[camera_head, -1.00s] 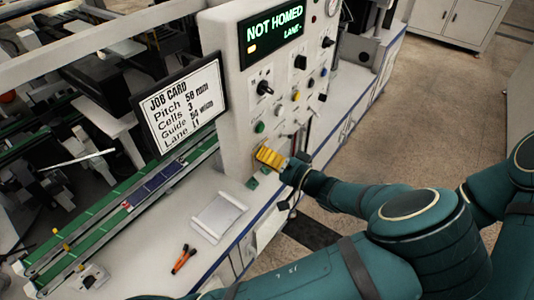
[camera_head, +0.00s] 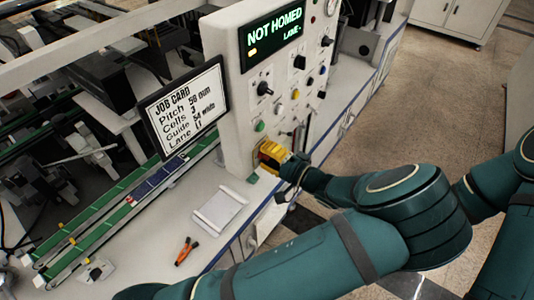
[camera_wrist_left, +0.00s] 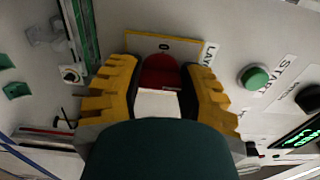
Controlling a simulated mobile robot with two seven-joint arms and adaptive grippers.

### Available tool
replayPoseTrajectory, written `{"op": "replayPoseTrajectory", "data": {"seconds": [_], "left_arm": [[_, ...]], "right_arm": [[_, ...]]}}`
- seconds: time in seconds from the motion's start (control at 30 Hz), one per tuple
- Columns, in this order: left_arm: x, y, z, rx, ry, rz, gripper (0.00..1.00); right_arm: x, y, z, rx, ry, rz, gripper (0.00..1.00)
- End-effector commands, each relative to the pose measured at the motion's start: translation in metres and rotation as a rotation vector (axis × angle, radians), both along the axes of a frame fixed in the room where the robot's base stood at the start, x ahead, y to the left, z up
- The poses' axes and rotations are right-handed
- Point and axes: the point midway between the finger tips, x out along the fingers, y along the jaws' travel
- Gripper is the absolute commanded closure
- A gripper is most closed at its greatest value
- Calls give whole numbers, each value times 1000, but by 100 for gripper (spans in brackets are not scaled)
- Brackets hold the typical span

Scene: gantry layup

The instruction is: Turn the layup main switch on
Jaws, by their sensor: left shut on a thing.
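My left gripper (camera_head: 270,155), with yellow ridged fingers, is at the lower part of the white control panel (camera_head: 231,110). In the left wrist view, its fingers (camera_wrist_left: 160,75) stand on both sides of a red switch knob (camera_wrist_left: 160,62) and are shut on it. The panel display (camera_head: 273,35) reads "NOT HOMED" and "LANE-". My right gripper is not in view.
A green button (camera_head: 259,126) labelled START and a black selector (camera_head: 264,88) are close above my gripper. A job card (camera_head: 184,107) stands left of the panel. A white pad (camera_head: 219,208) and orange-handled tool (camera_head: 186,251) lie on the bench. Open floor is at right.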

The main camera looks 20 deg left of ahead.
Motion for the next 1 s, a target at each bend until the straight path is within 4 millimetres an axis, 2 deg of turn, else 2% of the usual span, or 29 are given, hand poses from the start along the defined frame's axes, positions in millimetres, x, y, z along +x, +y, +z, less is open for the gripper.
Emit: {"op": "replayPoseTrajectory", "data": {"seconds": [0.3,0.33,0.4,0.77,1.0], "left_arm": [[0,1,1,4,1,1,98],[0,1,1,3,0,1,52],[0,1,1,2,0,1,29],[-1,-3,0,1,0,-1,29],[-12,-34,0,0,-1,-4,29]], "right_arm": [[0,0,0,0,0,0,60],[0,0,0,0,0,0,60],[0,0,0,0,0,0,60],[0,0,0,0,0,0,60],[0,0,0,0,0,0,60]]}}
